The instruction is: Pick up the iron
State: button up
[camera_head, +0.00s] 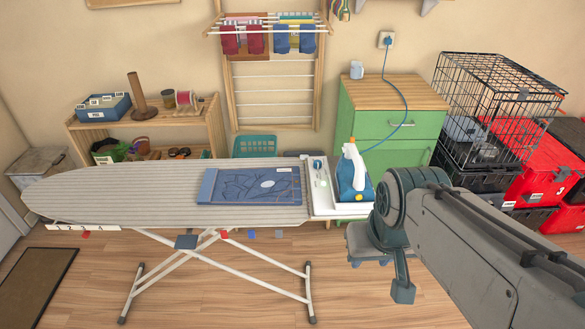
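The iron (353,176) is blue and white with a small yellow mark. It stands upright on the white rest (327,207) at the right end of the ironing board (120,187). A blue cord runs from it up to the wall outlet (386,40). My gripper (384,275) hangs in front of and to the right of the iron, below the level of the board, apart from it. My arm reaches in from the right. The gripper's fingers are partly hidden by the wrist, and I cannot make out how far apart they are.
A folded blue cloth (250,186) lies on the board. A green cabinet (390,133) stands behind the iron. A wire crate (490,100) sits on stacked black and red totes (533,183) at the right. The wooden floor before the board is clear.

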aim_at(351, 178)
jog(key=u, duration=0.45)
jog(key=i, duration=1)
